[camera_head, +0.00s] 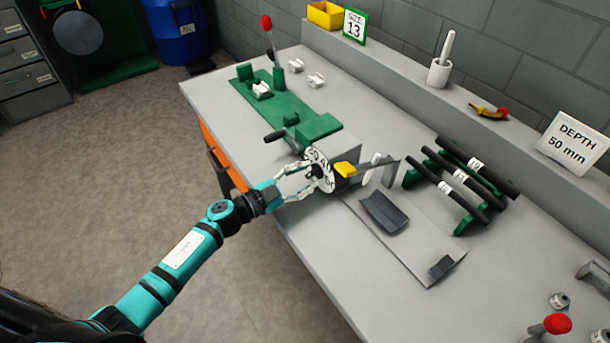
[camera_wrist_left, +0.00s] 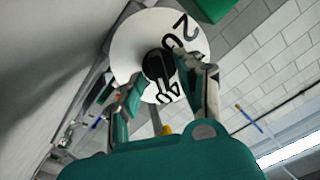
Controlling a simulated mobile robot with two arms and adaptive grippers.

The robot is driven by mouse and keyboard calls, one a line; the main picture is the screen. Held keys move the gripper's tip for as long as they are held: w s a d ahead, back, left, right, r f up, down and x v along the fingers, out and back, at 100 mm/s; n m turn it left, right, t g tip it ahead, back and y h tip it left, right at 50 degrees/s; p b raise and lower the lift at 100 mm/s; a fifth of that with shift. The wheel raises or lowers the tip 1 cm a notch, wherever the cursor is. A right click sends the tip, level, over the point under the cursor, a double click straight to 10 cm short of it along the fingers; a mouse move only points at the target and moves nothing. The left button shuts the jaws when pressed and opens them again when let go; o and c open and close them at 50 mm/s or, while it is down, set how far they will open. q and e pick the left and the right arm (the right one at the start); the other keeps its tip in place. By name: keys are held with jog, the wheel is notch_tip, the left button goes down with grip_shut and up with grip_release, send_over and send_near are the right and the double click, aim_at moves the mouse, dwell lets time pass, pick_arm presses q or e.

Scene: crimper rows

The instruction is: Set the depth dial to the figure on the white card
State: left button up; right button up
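I cannot tell whether a finger touches. The white card (camera_head: 572,143) reads "DEPTH 50 mm" and leans on the back ledge at right. My right gripper is not in view.
The green machine (camera_head: 290,113) has a red-knobbed lever (camera_head: 267,24). A yellow part (camera_head: 345,169) sits beside the dial. Several black bars lie on a green rack (camera_head: 470,222) to the right. A green-framed card (camera_head: 355,25) reads "SIZE 13". The grey bench front (camera_head: 330,285) is clear.

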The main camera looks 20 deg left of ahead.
pick_arm(q)
jog(key=shift+w+d, duration=0.15)
jog(key=shift+c, duration=0.2)
jog(key=c, duration=0.7)
grip_shut()
